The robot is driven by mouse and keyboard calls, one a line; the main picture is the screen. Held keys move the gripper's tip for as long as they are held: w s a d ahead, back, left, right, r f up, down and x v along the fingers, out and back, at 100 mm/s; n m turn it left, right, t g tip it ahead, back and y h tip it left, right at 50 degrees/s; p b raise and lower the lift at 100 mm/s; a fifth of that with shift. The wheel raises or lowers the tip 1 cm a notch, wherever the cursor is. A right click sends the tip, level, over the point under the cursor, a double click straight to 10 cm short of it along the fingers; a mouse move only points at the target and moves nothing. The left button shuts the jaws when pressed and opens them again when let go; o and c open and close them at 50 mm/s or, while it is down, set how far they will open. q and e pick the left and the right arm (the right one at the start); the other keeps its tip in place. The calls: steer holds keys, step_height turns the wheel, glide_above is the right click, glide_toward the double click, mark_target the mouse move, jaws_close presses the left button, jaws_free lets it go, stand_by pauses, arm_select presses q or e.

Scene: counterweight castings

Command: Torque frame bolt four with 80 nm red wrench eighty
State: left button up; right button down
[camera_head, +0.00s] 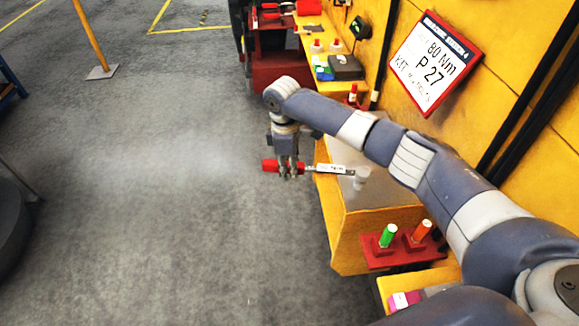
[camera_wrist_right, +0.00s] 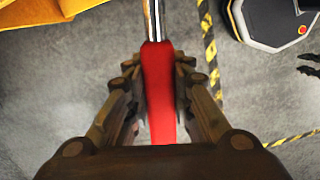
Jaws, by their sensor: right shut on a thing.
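My right gripper (camera_head: 287,172) is shut on the red handle of a torque wrench (camera_head: 269,166). The wrench lies about level, its pale labelled shaft pointing right toward the yellow frame and a light grey cylindrical piece (camera_head: 361,178) near its tip. I cannot tell if the tip touches that piece. In the right wrist view the red handle (camera_wrist_right: 158,90) runs between both fingers, with the metal shaft leading up out of the picture. A sign (camera_head: 435,62) on the yellow wall reads 80 Nm and P 27. Frame bolt four cannot be made out. My left gripper is not in view.
A red holder (camera_head: 400,254) with a green-handled tool (camera_head: 388,235) and an orange-handled tool (camera_head: 421,231) sits on the yellow structure's near side. Farther back are a dark box (camera_head: 346,67) and red-topped items. The grey floor (camera_head: 150,190) at left is open. A yellow post (camera_head: 91,35) stands at far left.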

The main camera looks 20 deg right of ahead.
steer(key=shift+s+a+r+n+p, duration=0.1)
steer(key=shift+s+a+n+p, duration=0.15)
steer(key=shift+s+n+p, duration=0.4)
steer(key=shift+s+a+p, duration=0.1)
steer(key=shift+s+p, duration=0.35)
steer(key=shift+p, duration=0.25)
steer(key=shift+s+a+n+p, duration=0.2)
steer(key=shift+s+n+p, duration=0.15)
steer(key=shift+s+p, duration=0.25)
stand_by(0.5)
steer(key=shift+s+a+n+p, duration=0.25)
steer(key=shift+s+n+p, duration=0.35)
steer(key=shift+s+p, duration=0.45)
